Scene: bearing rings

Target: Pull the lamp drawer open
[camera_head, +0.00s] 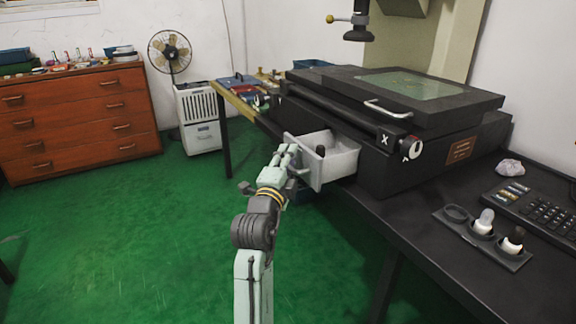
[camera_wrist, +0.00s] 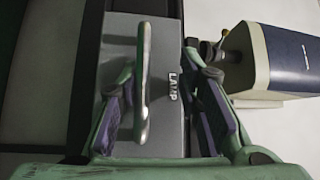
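The lamp drawer (camera_head: 338,162) is a pale grey tray that stands partly out of the black machine, its inside showing from above. In the wrist view its grey front (camera_wrist: 122,45) bears the label LAMP, with a long metal bar handle (camera_wrist: 144,70) beside the label. My gripper (camera_head: 287,152) is at the drawer front. In the wrist view my gripper (camera_wrist: 165,105) is open, with one finger on each side of the handle. The handle is nearer the left finger, and a gap shows on the right. I cannot tell whether the left finger touches it.
The black machine (camera_head: 385,130) stands on a dark bench (camera_head: 400,225). A dark upright piece (camera_head: 320,150) shows at the drawer; I cannot tell what it is. A holder with bottles (camera_head: 482,238) and a keyboard (camera_head: 535,212) are at right. The green floor (camera_head: 130,230) is clear at left.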

